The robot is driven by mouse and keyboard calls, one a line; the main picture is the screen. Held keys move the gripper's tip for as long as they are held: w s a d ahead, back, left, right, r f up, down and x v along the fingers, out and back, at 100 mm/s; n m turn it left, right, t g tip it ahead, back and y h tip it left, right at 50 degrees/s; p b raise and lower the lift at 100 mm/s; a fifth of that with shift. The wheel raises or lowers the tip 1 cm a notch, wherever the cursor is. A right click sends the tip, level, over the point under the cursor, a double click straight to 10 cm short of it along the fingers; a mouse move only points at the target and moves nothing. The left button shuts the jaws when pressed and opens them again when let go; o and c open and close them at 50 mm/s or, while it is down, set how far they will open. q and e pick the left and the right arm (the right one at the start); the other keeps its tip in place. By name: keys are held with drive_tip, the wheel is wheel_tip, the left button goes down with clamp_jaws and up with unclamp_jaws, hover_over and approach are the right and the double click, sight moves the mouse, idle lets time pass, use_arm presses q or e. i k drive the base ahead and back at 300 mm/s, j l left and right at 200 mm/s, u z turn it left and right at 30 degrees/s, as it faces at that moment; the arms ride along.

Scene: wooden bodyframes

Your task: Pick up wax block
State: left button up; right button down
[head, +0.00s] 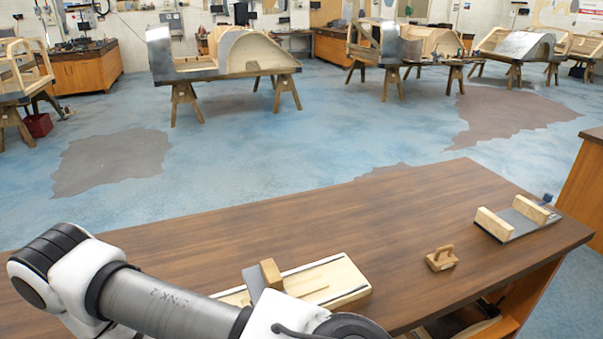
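No object in the head view can be told for certain as the wax block. A small tan block-like piece with a raised handle-like top (441,258) sits alone on the brown table (400,215), right of centre. An upright tan block (271,274) stands on a pale wooden board (335,279) near the table's front, beside a grey plate. My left arm crosses the lower left in front of that board and hides part of it. My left gripper is out of the picture, and my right gripper is not in view.
At the table's right end, a dark flat plate (516,222) carries two pale wooden blocks (494,224). The middle and back of the tabletop are clear. An open shelf shows below the table's front edge. Wooden bodyframes on trestles (225,55) stand far behind on the blue floor.

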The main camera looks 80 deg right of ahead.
sight(443, 258)
drive_tip(key=z, duration=2.95)
drive_tip(key=l+u, duration=0.1)
drive_tip(key=u, duration=0.7)
drive_tip(key=l+u, duration=0.25)
drive_tip(key=k+l+u, duration=0.1)
drive_tip(key=l+u, duration=0.15)
drive_tip(key=l, duration=0.25)
drive_tip(key=k+l+u, duration=0.1)
drive_tip(key=l+u, duration=0.15)
drive_tip(key=k+l+u, duration=0.15)
drive_tip(key=l+u, duration=0.15)
drive_tip(key=k+l+u, duration=0.25)
drive_tip(key=l, duration=0.2)
drive_tip(key=i, duration=0.1)
